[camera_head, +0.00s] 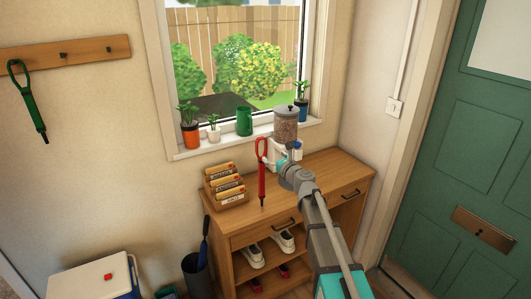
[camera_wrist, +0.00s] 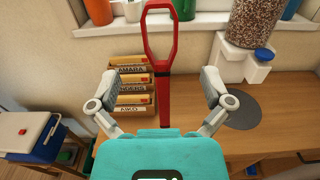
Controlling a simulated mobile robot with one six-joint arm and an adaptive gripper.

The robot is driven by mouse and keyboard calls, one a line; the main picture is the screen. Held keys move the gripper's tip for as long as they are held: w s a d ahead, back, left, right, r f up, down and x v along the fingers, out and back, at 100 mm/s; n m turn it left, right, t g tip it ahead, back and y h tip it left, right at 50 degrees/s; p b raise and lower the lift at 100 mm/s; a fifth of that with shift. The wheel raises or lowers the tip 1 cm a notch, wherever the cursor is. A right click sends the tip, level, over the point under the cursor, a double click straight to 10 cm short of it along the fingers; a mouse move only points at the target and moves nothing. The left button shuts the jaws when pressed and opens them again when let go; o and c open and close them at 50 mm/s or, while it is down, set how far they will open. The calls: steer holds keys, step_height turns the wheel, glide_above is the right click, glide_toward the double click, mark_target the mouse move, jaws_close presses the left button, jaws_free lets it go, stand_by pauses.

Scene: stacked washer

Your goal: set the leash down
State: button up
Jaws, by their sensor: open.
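The red leash (camera_head: 262,185) has a long loop handle and a narrow straight strap. It appears roughly upright in front of the wall and above the wooden cabinet top (camera_head: 325,172); I cannot tell whether its lower end touches the wood. In the wrist view the leash (camera_wrist: 160,52) runs down the middle, between the widely spread fingers of my gripper (camera_wrist: 160,84), and neither finger touches it. Its lower end is hidden behind the teal gripper body. In the head view my gripper (camera_head: 284,164) is just right of the leash. A green leash (camera_head: 31,105) hangs on the wall rack.
A wooden letter sorter (camera_head: 232,203) stands left of the leash. A dispenser (camera_head: 286,125) of brown pellets stands behind my gripper. A grey disc (camera_wrist: 234,110) lies on the cabinet top at right. Pots line the windowsill (camera_head: 208,150). Bare wood shows at the right.

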steer(key=shift+v, duration=1.2)
steer(key=s+d+f+n+g+h, duration=0.1)
steer(key=s+d+f+n+g, duration=0.1)
steer(key=s+f+n+g, duration=0.55)
steer(key=s+d+f+n+g+h, duration=0.1)
steer(key=s+d+f+n+g, duration=0.2)
steer(key=s+n, duration=0.7)
steer(key=s+d+f+n+g+h, duration=0.2)
steer(key=s+d+f+n+h, duration=0.2)
steer(key=s+d+n, duration=0.2)
steer(key=s+d+f+n+g+h, duration=0.2)
steer(key=s+d+f+n+h, duration=0.2)
steer(key=s+d, duration=0.4)
steer(key=shift+d+n, duration=0.45)
steer(key=shift+n, duration=0.4)
steer(key=shift+g, duration=0.25)
